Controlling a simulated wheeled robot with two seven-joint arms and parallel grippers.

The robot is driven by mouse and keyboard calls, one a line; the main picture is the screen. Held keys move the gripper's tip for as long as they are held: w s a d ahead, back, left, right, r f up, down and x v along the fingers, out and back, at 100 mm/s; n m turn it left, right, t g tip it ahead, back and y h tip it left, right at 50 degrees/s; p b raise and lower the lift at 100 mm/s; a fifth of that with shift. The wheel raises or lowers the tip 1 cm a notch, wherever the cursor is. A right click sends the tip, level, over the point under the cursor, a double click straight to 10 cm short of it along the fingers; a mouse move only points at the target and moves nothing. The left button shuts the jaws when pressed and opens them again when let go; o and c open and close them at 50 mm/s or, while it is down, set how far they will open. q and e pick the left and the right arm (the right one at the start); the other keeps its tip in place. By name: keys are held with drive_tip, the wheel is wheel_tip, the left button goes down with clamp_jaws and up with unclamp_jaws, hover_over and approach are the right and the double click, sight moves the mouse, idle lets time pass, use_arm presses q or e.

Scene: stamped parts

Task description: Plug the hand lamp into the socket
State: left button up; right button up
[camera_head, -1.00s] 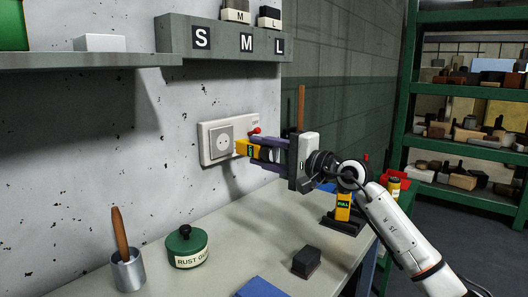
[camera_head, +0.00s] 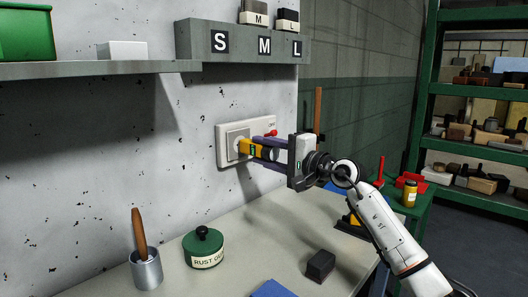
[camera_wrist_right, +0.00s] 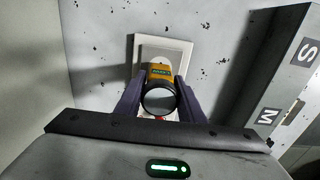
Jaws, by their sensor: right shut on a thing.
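In the right wrist view the lamp (camera_wrist_right: 160,75) is between the fingers (camera_wrist_right: 160,100), in front of the socket plate (camera_wrist_right: 180,47). My left gripper is not in view.
A small red knob (camera_head: 271,133) is on the plate beside the socket. Below are a green rust tin (camera_head: 204,249), a metal cup with a brown handle (camera_head: 146,270) and a dark block (camera_head: 320,265) on the bench. A shelf (camera_head: 240,45) juts out above.

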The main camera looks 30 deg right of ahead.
idle(0.5)
idle(0.8)
drive_tip(key=shift+b, duration=0.3)
idle(0.5)
drive_tip(key=shift+w+a, duration=0.25)
drive_tip(key=shift+w, duration=0.2)
idle(0.4)
drive_tip(key=o, duration=1.1)
